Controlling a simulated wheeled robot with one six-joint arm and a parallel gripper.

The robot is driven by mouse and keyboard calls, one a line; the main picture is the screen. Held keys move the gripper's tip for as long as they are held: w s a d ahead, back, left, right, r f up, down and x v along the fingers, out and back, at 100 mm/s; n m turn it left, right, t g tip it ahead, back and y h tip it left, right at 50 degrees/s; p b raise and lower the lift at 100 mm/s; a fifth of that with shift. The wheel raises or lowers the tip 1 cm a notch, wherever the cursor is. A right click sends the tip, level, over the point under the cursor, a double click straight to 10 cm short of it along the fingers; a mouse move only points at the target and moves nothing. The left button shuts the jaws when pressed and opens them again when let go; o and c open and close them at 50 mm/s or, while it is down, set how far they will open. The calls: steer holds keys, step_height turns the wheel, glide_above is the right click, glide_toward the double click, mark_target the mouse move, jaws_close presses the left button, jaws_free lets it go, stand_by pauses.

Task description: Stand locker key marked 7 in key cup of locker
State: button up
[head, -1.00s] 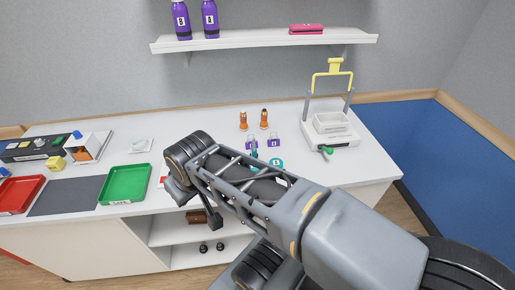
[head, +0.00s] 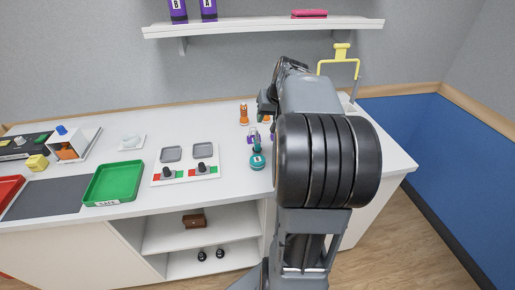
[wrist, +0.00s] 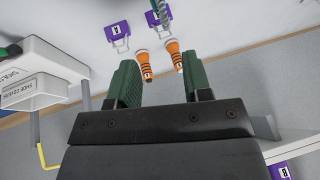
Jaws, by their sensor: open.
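I cannot pick out a key marked 7 or its key cup for certain. A teal piece with a round, labelled base (head: 257,160) stands on the counter left of my arm. Behind it are small purple labelled pieces; one purple piece with a wire loop (wrist: 118,31) shows in the wrist view. Two orange, black-striped pieces with small dark labels, one at left (wrist: 143,65) and one at right (wrist: 174,54), appear between and beyond the green fingertips. My gripper (wrist: 158,80) is open, with nothing held. In the head view my arm hides most of it.
A white dispenser with a yellow handle (head: 341,58) stands at the back right, partly hidden. A shelf (head: 260,27) hangs over the counter.

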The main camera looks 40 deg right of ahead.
mark_target(257, 143)
steer(key=p+x, duration=0.1)
steer(key=x, duration=1)
steer(key=shift+w+a+f, duration=0.15)
steer(key=shift+w+a, duration=0.05)
steer(key=shift+w, duration=0.05)
jaws_close()
